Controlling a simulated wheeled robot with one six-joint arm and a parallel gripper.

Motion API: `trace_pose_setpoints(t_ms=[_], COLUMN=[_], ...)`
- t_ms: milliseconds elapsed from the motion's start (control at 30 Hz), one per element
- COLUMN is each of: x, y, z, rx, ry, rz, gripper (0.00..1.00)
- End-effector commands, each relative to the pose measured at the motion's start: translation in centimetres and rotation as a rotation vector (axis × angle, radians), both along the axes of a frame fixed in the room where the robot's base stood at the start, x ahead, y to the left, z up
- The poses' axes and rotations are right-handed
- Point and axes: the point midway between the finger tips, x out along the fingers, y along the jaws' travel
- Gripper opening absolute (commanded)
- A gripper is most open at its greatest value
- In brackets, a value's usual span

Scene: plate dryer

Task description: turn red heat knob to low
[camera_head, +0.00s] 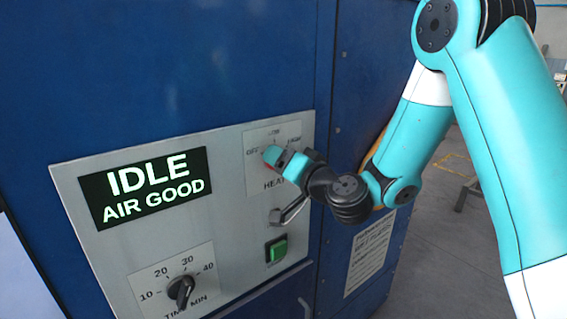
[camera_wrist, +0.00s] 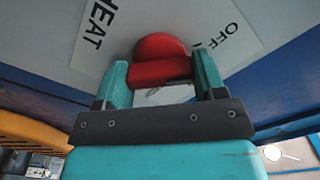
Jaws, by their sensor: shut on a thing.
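The red heat knob (camera_wrist: 160,62) sits on the white HEAT label plate (camera_head: 283,135) of the grey control panel (camera_head: 228,240). In the head view only a little red shows beside my gripper (camera_head: 272,157), which covers most of the knob. In the wrist view my gripper (camera_wrist: 160,85) has one teal finger on each side of the knob's red grip bar and is shut on it. The OFF mark shows to the right of the knob in the wrist view. The knob's pointer setting cannot be made out.
A display (camera_head: 145,188) reads IDLE, AIR GOOD. A black time knob (camera_head: 181,291), a green button (camera_head: 277,250) and a metal handle (camera_head: 290,212) are on the same panel, with the handle just below my gripper. The blue cabinet (camera_head: 180,65) surrounds the panel.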

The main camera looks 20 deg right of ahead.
Motion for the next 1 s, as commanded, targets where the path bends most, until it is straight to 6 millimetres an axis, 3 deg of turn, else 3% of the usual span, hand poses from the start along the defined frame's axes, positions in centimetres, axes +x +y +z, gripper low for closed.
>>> trace_pose_setpoints(t_ms=[600, 1000], x=[-0.04, -0.06], y=[-0.06, -0.03], z=[-0.22, -0.24], rx=[0.532, 0.749], ry=[0.178, 0.249], rz=[-0.002, -0.001], gripper=[0.4, 0.4])
